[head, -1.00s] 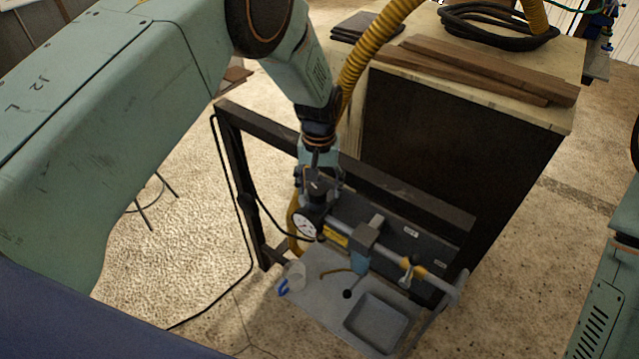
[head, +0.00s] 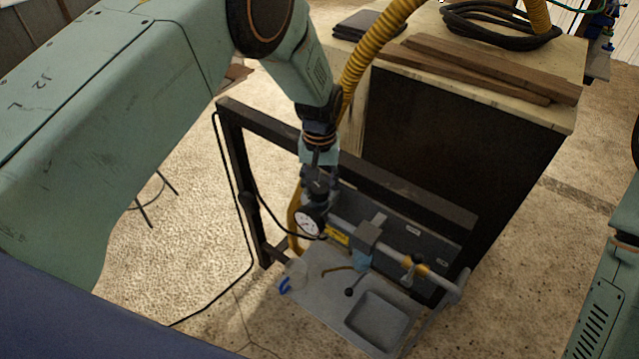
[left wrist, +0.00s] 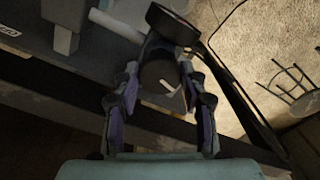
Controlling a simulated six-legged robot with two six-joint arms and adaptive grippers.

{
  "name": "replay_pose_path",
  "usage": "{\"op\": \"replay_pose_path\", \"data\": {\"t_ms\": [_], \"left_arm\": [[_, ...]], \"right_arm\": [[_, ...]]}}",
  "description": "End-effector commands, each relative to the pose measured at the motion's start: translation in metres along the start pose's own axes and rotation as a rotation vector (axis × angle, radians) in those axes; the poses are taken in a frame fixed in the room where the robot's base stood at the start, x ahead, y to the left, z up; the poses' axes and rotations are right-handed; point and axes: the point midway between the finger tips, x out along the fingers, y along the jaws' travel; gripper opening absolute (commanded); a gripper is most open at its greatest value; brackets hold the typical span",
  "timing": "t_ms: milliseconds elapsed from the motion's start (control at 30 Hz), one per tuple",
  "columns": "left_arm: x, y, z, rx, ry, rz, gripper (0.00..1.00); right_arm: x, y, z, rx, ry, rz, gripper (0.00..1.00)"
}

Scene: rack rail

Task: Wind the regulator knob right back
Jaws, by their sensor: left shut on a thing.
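The regulator knob (left wrist: 160,84) is a dark round cap with a pale mark on top, seen between the fingers in the left wrist view. My left gripper (head: 318,186) comes down on it from above and is shut around it, a finger on each side. In the head view the gripper mostly hides the knob. The pressure gauge (head: 308,223), with a white dial, sits just below the gripper; its dark back (left wrist: 172,24) shows in the left wrist view. My right gripper is not in view.
A grey rail with a blue-grey block (head: 367,240) and a yellow-handled valve (head: 413,268) runs right of the gauge. A grey tray (head: 377,318) lies below. A dark frame (head: 400,190) stands behind. Wooden planks (head: 480,68) and a coiled black hose (head: 500,25) lie on the cabinet.

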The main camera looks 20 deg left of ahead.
Motion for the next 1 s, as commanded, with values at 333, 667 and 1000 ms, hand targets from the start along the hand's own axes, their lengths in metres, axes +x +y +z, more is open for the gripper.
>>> {"op": "replay_pose_path", "data": {"t_ms": [333,667,1000], "left_arm": [[0.001,0.0,0.0,-0.086,-0.001,0.0,0.11],[0.002,0.0,0.0,-0.357,0.0,0.001,0.11],[0.001,0.0,0.0,-0.68,0.0,0.0,0.11]], "right_arm": [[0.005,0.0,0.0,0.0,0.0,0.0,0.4],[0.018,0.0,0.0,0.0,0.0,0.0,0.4],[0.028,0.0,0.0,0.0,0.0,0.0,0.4]]}}
